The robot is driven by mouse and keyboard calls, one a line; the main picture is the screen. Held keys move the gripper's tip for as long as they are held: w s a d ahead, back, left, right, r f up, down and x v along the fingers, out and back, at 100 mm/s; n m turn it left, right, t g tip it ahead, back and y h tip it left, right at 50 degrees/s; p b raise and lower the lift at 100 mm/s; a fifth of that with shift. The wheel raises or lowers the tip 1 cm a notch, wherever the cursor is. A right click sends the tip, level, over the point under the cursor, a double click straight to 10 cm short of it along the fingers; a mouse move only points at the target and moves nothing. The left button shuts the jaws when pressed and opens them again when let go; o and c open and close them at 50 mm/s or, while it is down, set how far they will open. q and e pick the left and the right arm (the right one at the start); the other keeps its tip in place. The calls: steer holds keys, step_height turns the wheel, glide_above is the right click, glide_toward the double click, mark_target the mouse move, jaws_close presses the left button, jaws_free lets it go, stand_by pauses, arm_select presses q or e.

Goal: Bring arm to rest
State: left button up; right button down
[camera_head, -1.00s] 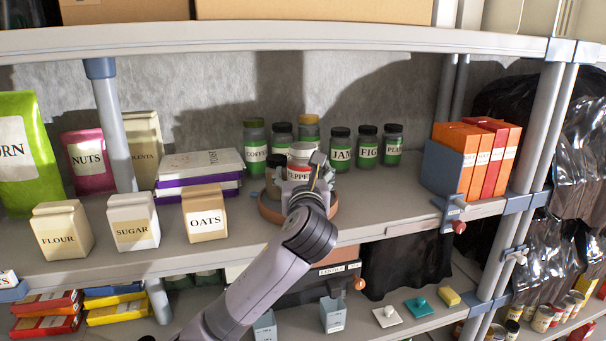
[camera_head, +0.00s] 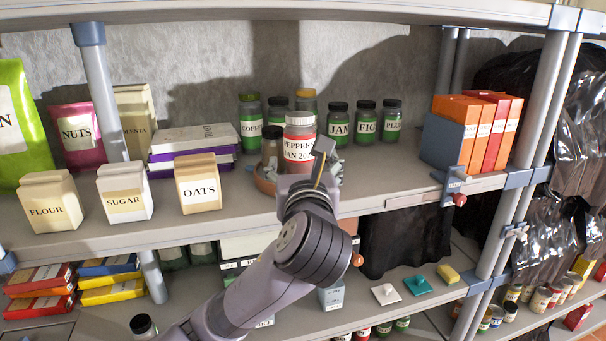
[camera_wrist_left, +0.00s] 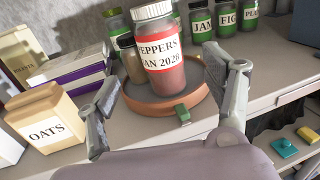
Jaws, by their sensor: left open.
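The peppers jar (camera_head: 299,148), with a red label and pale lid, stands upright on a round terracotta tray (camera_head: 262,182) on the middle shelf. In the left wrist view the jar (camera_wrist_left: 158,50) stands on the tray (camera_wrist_left: 150,108), which has a small green tab at its front. My left gripper (camera_head: 309,172) is open in front of the jar. In the left wrist view its fingers are spread wide on either side, with visible gaps to the jar. A smaller dark-lidded jar (camera_head: 270,147) stands beside it on the tray. My right gripper is not in view.
Oats (camera_head: 198,184), sugar (camera_head: 125,193) and flour (camera_head: 52,203) packs stand left along the shelf's front. Green jars (camera_head: 366,122) stand behind to the right, orange-red binders (camera_head: 480,130) further right. A post (camera_head: 105,90) and the upper shelf (camera_head: 300,28) bound the space.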

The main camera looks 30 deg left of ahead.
arm_select(q)
steer(key=shift+s+d, duration=0.2)
steer(key=shift+s, duration=0.1)
